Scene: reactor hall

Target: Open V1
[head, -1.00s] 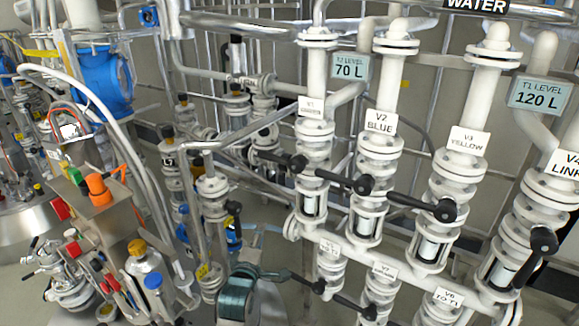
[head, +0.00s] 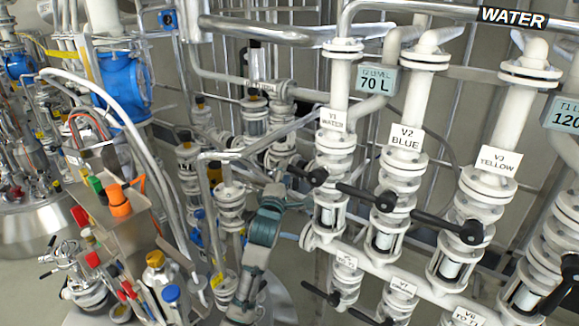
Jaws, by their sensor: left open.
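Valve V1 is a white flanged valve under a label (head: 333,120) reading V1 WATER, right of the middle. Its black lever (head: 317,177) points to the left from the valve and tilts slightly up, across the pipe. My left gripper (head: 275,194) comes up from below on a grey-teal arm (head: 248,285). It is open and empty, just below and left of the lever's free end. I cannot tell whether it touches the lever; its fingers are small and partly lost against the pipes. My right gripper is out of view.
Valves V2 (head: 407,137) and V3 (head: 497,160), with similar black levers, stand to the right. Lower valves, including V7 (head: 402,287), sit below on the same white manifold. Grey pipes and valves crowd behind my left gripper. A bench with coloured caps (head: 118,200) stands at left.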

